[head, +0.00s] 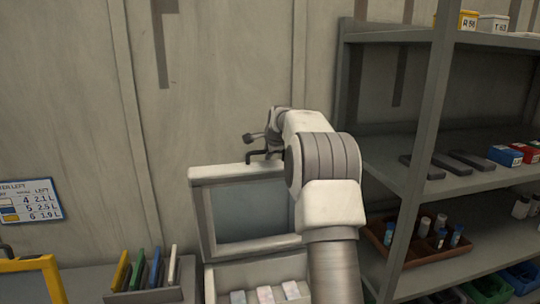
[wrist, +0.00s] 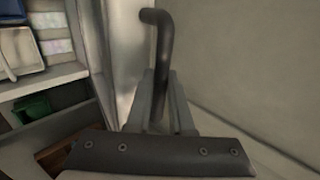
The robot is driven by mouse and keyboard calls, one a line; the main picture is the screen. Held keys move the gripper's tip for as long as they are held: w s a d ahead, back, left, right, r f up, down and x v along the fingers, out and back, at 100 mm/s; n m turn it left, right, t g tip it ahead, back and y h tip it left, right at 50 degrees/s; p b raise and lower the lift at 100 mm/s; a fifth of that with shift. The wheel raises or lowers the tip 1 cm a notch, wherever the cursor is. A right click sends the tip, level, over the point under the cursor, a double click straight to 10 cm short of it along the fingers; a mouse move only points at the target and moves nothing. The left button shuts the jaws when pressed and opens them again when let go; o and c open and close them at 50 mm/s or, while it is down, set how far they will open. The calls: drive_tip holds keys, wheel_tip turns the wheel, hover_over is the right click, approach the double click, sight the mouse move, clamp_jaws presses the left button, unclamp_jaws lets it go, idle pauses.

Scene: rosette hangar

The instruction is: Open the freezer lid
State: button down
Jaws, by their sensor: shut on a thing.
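The freezer lid (head: 195,215), a pale frame around a grey panel, stands raised, close to upright, at the back of the open white freezer (head: 222,273). Several small pale packs (head: 265,295) show inside the freezer. A dark bent handle (head: 257,154) is at the lid's top edge. In the wrist view the dark handle (wrist: 163,40) runs down between the two grey fingers of my gripper (wrist: 162,88), which is shut on it. In the head view my arm covers the lid's right side and much of the gripper.
A grey shelf unit (head: 420,150) with boxes and a brown tray (head: 405,245) of bottles stands close on the right. A rack of coloured panels (head: 147,290) is left of the freezer, beside a yellow frame (head: 35,268). The wall is behind the lid.

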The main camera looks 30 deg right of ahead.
drive_tip(key=shift+w+d+r, duration=0.15)
drive_tip(key=shift+w+r, duration=0.1)
drive_tip(key=shift+w, duration=0.3)
drive_tip(key=c, duration=0.8)
unclamp_jaws()
drive_tip(key=b+v, duration=0.4)
drive_tip(key=v, duration=1.3)
drive_tip(key=shift+s, duration=0.15)
drive_tip(key=shift+r, duration=0.1)
